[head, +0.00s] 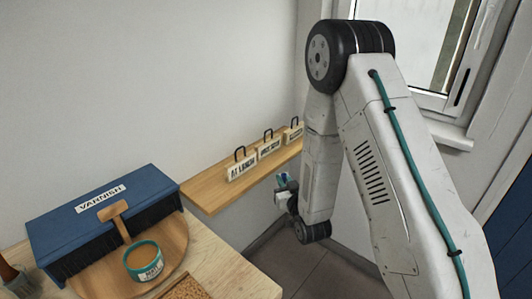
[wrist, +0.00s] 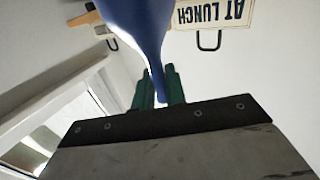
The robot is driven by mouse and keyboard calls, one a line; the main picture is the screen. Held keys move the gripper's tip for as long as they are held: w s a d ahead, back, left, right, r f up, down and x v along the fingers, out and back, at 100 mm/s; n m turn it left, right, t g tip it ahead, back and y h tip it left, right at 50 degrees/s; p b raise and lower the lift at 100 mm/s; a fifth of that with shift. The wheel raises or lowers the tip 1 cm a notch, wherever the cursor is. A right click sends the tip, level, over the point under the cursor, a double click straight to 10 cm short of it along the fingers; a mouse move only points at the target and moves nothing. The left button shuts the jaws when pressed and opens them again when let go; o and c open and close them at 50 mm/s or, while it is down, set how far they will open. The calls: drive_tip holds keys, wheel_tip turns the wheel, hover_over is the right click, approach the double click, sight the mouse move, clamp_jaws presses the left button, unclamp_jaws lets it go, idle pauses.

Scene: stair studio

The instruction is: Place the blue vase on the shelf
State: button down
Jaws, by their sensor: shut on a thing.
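The blue vase (wrist: 140,25) fills the top middle of the wrist view, its narrow end between the green fingers of my gripper (wrist: 158,88). My gripper is shut on this narrow end. In the head view my gripper (head: 284,186) is small, just right of and below the shelf's front edge, and I cannot clearly make out the vase there. The shelf (head: 208,192) is a light wooden board along the white wall, with a bare stretch at its left end.
Several small signs with black handles stand on the shelf, the nearest an AT LUNCH sign (head: 241,171), also in the wrist view (wrist: 212,14). A workbench (head: 235,278) at lower left holds a blue VARNISH box (head: 75,208) and a teal-rimmed tin (head: 144,262). A window is at right.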

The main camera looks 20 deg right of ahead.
drive_tip(key=s+a+r+n+g+y, duration=0.1)
drive_tip(key=s+a+r+n+y, duration=0.2)
drive_tip(key=a, duration=0.5)
drive_tip(key=s+a+r+n+g+y, duration=0.1)
drive_tip(key=s+a+r+y, duration=0.1)
drive_tip(key=a+r+y, duration=0.35)
drive_tip(key=w+a+f+h, duration=0.1)
drive_tip(key=w+a+f, duration=0.3)
drive_tip(key=w+a, duration=0.6)
drive_tip(key=shift+w+a+f+n, duration=0.2)
drive_tip(key=shift+w+a+n, duration=0.1)
drive_tip(key=shift+w, duration=1.4)
drive_tip(key=shift+f, duration=0.15)
drive_tip(key=c, duration=1.4)
unclamp_jaws()
drive_tip(key=shift+c, duration=0.2)
